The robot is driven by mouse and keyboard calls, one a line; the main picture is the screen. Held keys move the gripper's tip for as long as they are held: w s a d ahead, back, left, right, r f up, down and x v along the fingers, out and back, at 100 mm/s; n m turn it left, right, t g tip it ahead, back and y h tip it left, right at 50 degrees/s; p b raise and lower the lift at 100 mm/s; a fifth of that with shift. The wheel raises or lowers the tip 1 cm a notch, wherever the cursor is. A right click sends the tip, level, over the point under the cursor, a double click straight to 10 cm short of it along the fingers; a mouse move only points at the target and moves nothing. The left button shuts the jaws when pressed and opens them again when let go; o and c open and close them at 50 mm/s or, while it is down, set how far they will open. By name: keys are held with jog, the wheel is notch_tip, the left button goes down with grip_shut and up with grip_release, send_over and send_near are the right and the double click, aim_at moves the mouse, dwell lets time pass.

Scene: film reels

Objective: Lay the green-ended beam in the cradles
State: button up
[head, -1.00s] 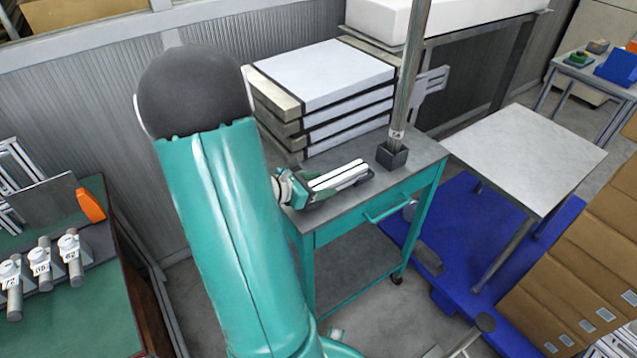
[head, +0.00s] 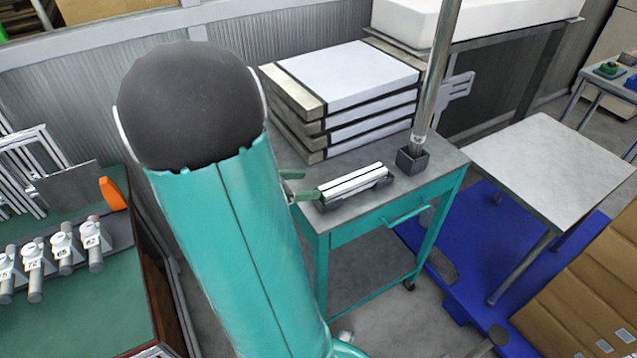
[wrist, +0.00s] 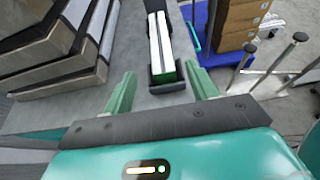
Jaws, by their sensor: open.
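The beam (head: 352,180) is white with a dark groove along its top. It lies level on the teal-framed cart, seated in dark grey cradles (head: 384,184). In the wrist view the beam (wrist: 160,38) points away from me, its green end nearest, inside the near cradle (wrist: 169,87). In the head view my gripper (head: 300,186) is just left of the beam, partly hidden by my arm.
A stack of white-topped flat cases (head: 345,90) stands behind the beam on the cart (head: 430,177). A metal pole (head: 435,80) rises from a dark socket right of it. A pale table (head: 550,165) stands to the right. A green bench (head: 80,290) holds several numbered fittings.

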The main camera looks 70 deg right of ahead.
jog(key=shift+w+a+r, duration=0.2)
jog(key=shift+w+a, duration=0.1)
jog(key=shift+a, duration=0.1)
jog(key=w+a+r+m+t+y, duration=0.3)
jog(key=a+r+t, duration=0.1)
jog(key=a, duration=0.8)
jog(key=w+a+r+m+t+y, duration=0.3)
jog(key=w+a+r+t, duration=0.1)
jog(key=a, duration=0.9)
jog(key=w+a+r+m+t+y, duration=0.3)
jog(key=a+t, duration=0.3)
jog(key=a, duration=0.7)
jog(key=shift+w+a+r+m+t+y, duration=0.2)
jog(key=shift+w+r+m+t+y, duration=0.1)
jog(key=shift+w+r+m+y, duration=0.25)
jog(key=shift+s+r, duration=0.1)
